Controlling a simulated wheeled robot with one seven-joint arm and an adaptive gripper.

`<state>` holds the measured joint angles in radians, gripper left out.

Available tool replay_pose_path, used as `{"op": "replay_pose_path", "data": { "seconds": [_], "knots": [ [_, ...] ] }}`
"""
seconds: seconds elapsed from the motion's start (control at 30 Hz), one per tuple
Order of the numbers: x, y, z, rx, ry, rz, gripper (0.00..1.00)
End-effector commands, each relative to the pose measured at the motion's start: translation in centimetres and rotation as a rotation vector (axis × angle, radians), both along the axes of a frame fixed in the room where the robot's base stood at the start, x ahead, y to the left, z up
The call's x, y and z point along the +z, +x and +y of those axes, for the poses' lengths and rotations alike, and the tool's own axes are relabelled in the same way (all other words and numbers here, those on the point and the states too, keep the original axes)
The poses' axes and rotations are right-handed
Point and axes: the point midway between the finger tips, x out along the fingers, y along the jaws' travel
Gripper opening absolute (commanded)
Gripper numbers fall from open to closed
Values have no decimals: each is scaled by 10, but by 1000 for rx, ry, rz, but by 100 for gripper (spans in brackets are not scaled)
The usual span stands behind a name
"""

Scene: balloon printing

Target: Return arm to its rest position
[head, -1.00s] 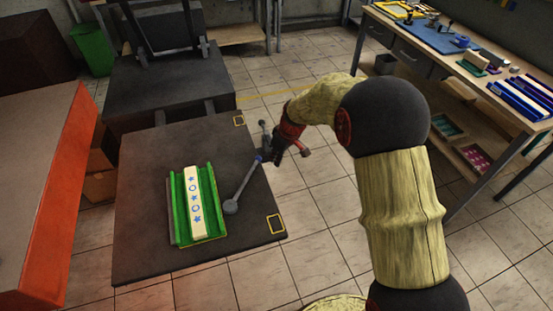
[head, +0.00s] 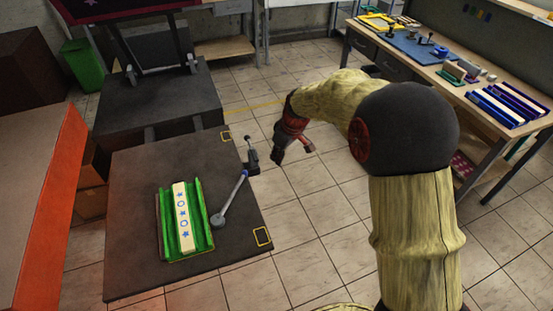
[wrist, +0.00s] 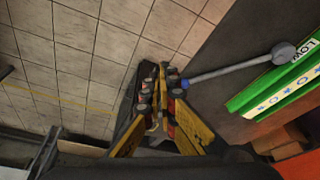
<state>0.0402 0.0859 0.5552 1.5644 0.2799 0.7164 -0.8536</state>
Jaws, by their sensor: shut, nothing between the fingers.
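My gripper (head: 291,160) hangs to the right of the dark table (head: 130,285) in the head view, over the tiled floor and clear of the table's edge. In the wrist view my gripper's fingers (wrist: 160,125) are together with nothing between them. A grey lever with a blue end (head: 232,200) lies on the table's right part; it also shows in the wrist view (wrist: 235,68). A green holder (head: 203,228) with a cream strip (head: 183,215) printed with blue stars and rings sits on the table, left of the lever. My gripper touches none of these.
A small dark clamp (head: 251,156) stands at the table's right edge. An orange-edged bench (head: 55,200) is at the left. A wooden workbench (head: 445,85) with trays and tools stands at the back right. A green bin (head: 82,65) is at the back left. Tiled floor lies open between.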

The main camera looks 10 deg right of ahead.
Motion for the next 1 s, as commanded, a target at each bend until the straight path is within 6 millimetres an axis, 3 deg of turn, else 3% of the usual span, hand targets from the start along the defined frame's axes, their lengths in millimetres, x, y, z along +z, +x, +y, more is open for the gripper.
{"op": "replay_pose_path", "data": {
  "seconds": [0.43, 0.63, 0.8, 1.0],
  "knots": [
    [0, 0, 0, -4, 1, 1, 0],
    [-2, -4, 0, -97, 23, 31, 0],
    [-21, -49, -4, -243, 29, 151, 0],
    [6, -111, -9, -392, 17, 209, 0]
  ]
}}
